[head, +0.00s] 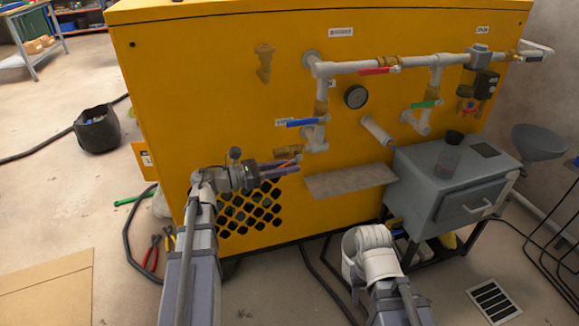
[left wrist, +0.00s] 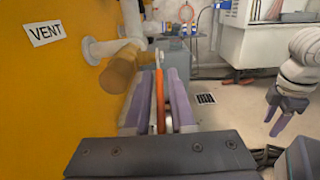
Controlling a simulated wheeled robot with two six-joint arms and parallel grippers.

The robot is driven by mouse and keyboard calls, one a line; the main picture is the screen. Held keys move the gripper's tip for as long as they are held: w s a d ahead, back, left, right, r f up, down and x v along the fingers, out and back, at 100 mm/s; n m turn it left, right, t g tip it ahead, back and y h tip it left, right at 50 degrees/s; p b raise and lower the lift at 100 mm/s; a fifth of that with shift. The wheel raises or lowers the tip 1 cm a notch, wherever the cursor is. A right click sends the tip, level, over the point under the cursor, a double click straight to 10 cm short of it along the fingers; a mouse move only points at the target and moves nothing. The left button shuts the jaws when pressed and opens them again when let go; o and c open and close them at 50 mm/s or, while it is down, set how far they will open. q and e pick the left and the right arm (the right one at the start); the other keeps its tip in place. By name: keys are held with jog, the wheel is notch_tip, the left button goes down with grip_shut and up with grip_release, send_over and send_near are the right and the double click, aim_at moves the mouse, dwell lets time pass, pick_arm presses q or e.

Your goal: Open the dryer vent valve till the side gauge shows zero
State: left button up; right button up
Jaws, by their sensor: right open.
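The vent valve's brass body (left wrist: 122,68) sits by the VENT label (left wrist: 45,32) on the yellow panel in the left wrist view. Its orange lever (left wrist: 160,100) lies lengthwise between the purple fingers of my left gripper (left wrist: 161,98), which look closed on it. In the head view my left gripper (head: 283,170) is at the panel, left of the pipes. The round gauge (head: 355,96) has a dark face; its reading is too small to tell. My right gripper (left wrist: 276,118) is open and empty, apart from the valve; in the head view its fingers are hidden.
Other valves have a blue lever (head: 301,122), a red lever (head: 380,71) and a green lever (head: 425,104). A small shelf (head: 350,180) juts from the panel. A grey cabinet (head: 450,190) stands right. Pliers (head: 152,253) and hoses lie on the floor.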

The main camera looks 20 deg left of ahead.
pick_arm(q)
jog(key=shift+w+d, duration=0.15)
jog(key=shift+d, duration=0.1)
jog(key=shift+c, duration=0.3)
grip_shut()
jog(key=shift+w+a, duration=0.1)
dwell(0.9)
